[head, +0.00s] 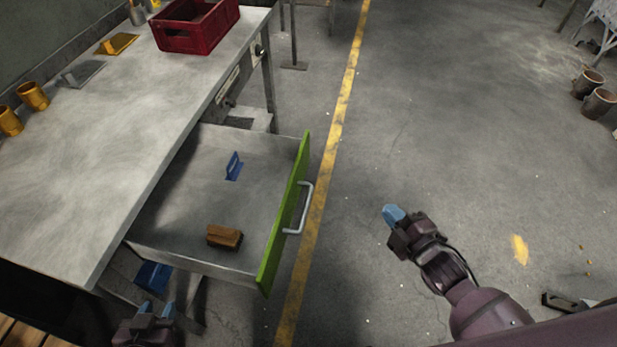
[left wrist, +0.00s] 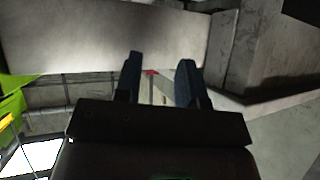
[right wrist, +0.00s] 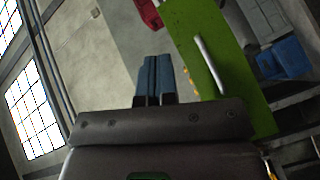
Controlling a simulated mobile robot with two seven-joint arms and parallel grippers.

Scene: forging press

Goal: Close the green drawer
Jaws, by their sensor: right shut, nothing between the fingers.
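The green drawer (head: 284,225) is pulled out from the workbench, with a silver bar handle (head: 304,208) on its green front. Inside it lie a wooden brush-like block (head: 224,236) and a blue item (head: 233,166). My right gripper (head: 392,214) is shut and empty, to the right of the drawer front and apart from it. In the right wrist view the green front (right wrist: 222,65) is just right of the fingers. My left gripper (head: 156,309) is open and empty, low at the left, near the drawer's near side. It shows with spread fingers in the left wrist view (left wrist: 158,80).
The workbench (head: 110,130) holds a red crate (head: 195,40), gold cups (head: 33,96) and metal pieces. A blue bin (head: 153,276) is under the drawer's near side. Rusty pots (head: 598,103) stand far right.

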